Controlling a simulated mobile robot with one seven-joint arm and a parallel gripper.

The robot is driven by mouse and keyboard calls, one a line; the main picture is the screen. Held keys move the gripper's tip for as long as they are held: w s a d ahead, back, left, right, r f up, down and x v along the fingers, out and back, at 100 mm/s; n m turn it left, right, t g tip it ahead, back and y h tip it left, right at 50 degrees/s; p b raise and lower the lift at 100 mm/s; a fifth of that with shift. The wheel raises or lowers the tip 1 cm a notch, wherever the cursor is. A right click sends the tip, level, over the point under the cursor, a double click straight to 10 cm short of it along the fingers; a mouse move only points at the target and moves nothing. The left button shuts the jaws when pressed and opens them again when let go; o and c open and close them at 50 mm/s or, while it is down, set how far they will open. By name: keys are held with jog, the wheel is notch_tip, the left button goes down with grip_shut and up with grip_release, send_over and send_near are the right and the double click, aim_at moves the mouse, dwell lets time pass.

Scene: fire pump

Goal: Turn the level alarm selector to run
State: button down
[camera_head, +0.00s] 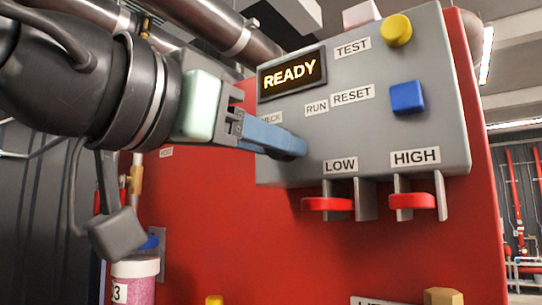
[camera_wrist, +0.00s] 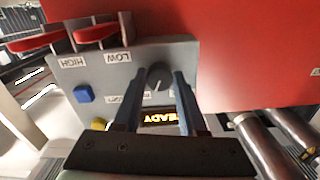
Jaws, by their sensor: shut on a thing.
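The grey control box (camera_head: 365,128) is mounted on a red panel. Its selector, a dark round knob (camera_wrist: 157,72), shows in the wrist view between my two fingers. My gripper (camera_head: 294,147) reaches the lower left of the box face, its blue-grey fingers around the knob and shut on it. A RUN label (camera_head: 316,107) and a partly covered CHECK label (camera_head: 271,119) sit above the fingers. Which label the knob points at, I cannot tell.
The lit display (camera_head: 291,74) reads READY. A yellow TEST button (camera_head: 397,30) and a blue RESET button (camera_head: 407,97) stand to the right. Red levers marked LOW (camera_head: 326,204) and HIGH (camera_head: 412,201) jut out below. Pipes (camera_head: 205,25) run behind, above the box.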

jog(key=shift+m, duration=1.3)
jog(key=shift+r+m, duration=0.1)
jog(key=shift+m, duration=0.2)
jog(key=shift+c, duration=2.3)
grip_release()
